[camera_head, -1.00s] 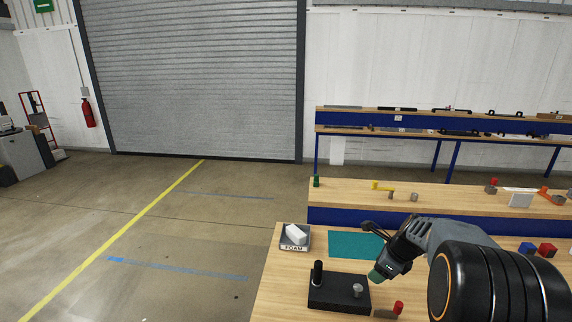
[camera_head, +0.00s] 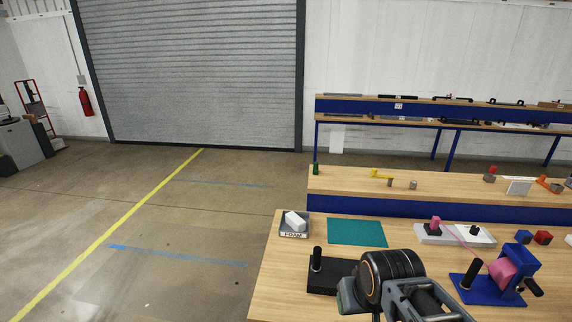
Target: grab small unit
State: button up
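No label shows which object is the small unit. A black base with an upright black post (camera_head: 317,259) stands at the near left of the front bench. My arm hides its right part. A blue fixture (camera_head: 519,258) with a pink roll and black handles stands at the right. Behind it is a pale grey base (camera_head: 432,238) with a pink block on it, beside a white plate with a black knob. My arm comes up from the bottom edge in front of the black base. I cannot make out any fingers of my gripper.
A grey FOAM tray (camera_head: 284,230) holding a white block sits at the back left of the front bench (camera_head: 277,287). A teal mat (camera_head: 357,232) lies right of it, clear. Open floor lies left of the bench.

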aim_at(324, 273)
jog(key=u, duration=3)
jog(key=k, duration=0.9)
jog(key=z, duration=0.85)
